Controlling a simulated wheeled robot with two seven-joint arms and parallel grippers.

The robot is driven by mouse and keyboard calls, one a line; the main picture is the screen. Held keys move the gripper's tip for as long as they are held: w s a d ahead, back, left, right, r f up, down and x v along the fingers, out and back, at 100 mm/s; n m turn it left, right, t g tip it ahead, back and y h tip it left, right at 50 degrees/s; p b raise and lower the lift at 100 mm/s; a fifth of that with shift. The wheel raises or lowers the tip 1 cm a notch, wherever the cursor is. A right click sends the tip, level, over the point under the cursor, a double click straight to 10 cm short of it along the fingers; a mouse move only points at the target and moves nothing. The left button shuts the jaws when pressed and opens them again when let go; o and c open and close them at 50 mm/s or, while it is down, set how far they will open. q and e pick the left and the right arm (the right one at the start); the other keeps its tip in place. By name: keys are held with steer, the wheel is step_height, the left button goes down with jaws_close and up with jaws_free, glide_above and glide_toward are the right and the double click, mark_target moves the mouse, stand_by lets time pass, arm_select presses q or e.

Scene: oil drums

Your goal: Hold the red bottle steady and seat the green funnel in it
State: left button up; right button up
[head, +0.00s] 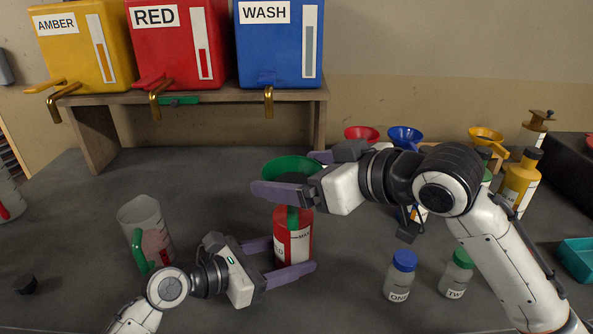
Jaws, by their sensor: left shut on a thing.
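The red bottle (294,248) stands upright on the bench, with a white label. My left gripper (287,256) is shut on its lower body, one purple finger on each side. The green funnel (290,167) is above the bottle, wide end up. Its green stem shows below my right gripper's near finger, at the bottle's top. The bottle's mouth is largely hidden by that finger, so how deep the stem sits cannot be told. My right gripper (291,176) is around the funnel, its purple fingers apart, one in front and one behind.
A shelf (200,96) with amber, red and blue dispensers stands behind. A clear jug (147,232) with a green handle stands left. Blue-capped (400,277) and green-capped (456,274) bottles stand right. Red (362,134), blue (406,138) and yellow (486,138) funnels are behind my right arm.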

steer(key=shift+o, duration=0.5)
steer(key=v, duration=1.2)
arm_select(q)
steer(key=o, duration=0.9)
steer(key=shift+c, duration=0.2)
